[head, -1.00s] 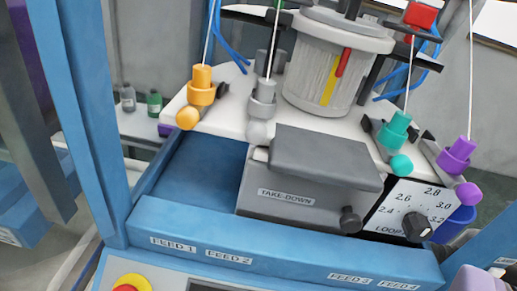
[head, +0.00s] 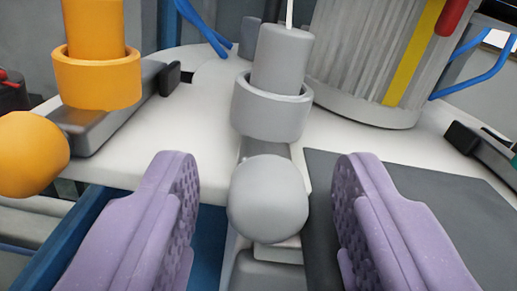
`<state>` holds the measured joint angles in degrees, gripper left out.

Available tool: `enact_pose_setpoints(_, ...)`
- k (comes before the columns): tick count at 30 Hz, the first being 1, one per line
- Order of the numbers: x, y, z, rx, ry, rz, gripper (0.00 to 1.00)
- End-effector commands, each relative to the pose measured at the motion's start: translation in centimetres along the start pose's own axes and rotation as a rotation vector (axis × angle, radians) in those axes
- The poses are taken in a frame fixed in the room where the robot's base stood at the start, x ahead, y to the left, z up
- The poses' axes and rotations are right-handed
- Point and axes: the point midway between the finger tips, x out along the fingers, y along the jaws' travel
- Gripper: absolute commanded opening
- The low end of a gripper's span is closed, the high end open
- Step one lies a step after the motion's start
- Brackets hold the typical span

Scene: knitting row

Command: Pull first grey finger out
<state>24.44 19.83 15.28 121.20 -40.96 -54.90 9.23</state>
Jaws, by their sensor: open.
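The grey finger (head: 272,95) stands on the white plate in the middle of the head view, with a collar around its post and a thread at its top. Its round grey knob (head: 268,199) faces me at the front. My gripper (head: 268,185) is open, with one purple padded jaw on each side of the knob. Gaps show between the knob and both jaws, so neither appears to touch it. The jaws' lower parts run out of the picture.
An orange finger (head: 97,78) with an orange ball knob stands close on the left. The ribbed cylinder (head: 365,55) with yellow and red strips is behind right. The dark take-down cover (head: 420,205) lies below the right jaw. Blue tubes (head: 475,65) curve at the right.

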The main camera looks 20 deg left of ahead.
Motion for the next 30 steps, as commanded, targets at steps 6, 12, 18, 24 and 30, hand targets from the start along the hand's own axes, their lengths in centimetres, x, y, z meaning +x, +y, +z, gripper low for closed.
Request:
enact_pose_setpoints(6, 0.1, 0.0, -0.1, -0.001, 0.001, 0.001, 0.52)
enact_pose_setpoints(12, 0.1, 0.0, -0.1, -0.001, 0.001, 0.001, 0.10)
enact_pose_setpoints(18, 0.1, 0.1, -0.1, -0.001, 0.001, 0.001, 0.00)
enact_pose_setpoints(24, -1.8, 0.1, -0.1, -0.003, 0.000, 0.003, 0.00)
enact_pose_setpoints(30, -3.2, 0.0, -0.1, -0.001, 0.000, 0.001, 0.00)
